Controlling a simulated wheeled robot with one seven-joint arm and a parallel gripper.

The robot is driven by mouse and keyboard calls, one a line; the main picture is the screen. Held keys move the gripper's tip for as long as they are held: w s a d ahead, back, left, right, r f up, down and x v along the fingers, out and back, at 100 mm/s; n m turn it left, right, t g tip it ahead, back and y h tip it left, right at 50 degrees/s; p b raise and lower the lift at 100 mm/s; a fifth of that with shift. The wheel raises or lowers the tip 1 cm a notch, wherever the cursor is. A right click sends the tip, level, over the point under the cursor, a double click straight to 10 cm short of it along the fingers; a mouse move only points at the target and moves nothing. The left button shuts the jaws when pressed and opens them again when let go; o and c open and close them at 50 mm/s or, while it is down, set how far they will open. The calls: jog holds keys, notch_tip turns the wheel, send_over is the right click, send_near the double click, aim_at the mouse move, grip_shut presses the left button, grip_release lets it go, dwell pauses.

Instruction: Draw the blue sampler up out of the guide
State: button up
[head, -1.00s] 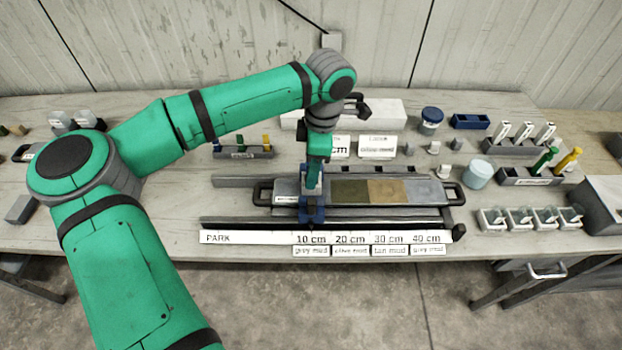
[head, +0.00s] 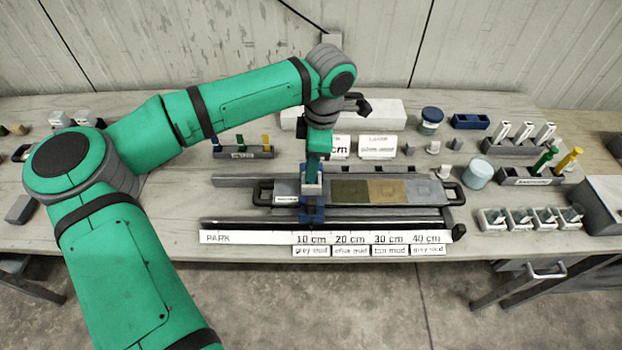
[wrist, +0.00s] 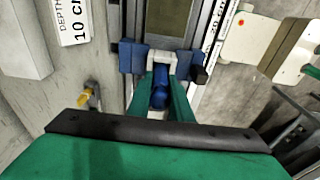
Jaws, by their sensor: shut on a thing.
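The blue sampler (wrist: 160,88) shows between the two green fingers of my gripper in the wrist view. My gripper (head: 313,172) is shut on it above the left part of the core tray. The blue guide (head: 312,212) straddles the tray at the 10 cm mark; its blue blocks (wrist: 131,57) flank a pale bracket in the wrist view. The sampler's lower end is hidden, so I cannot tell how deep it sits in the guide.
The core tray (head: 437,193) holds grey, olive and tan sections. A depth scale (head: 250,237) runs along the front. A rack with green and yellow samplers (head: 530,178) and several small lidded boxes (head: 492,219) stand to the right.

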jog(key=shift+r, duration=3.7)
jog(key=shift+r, duration=0.1)
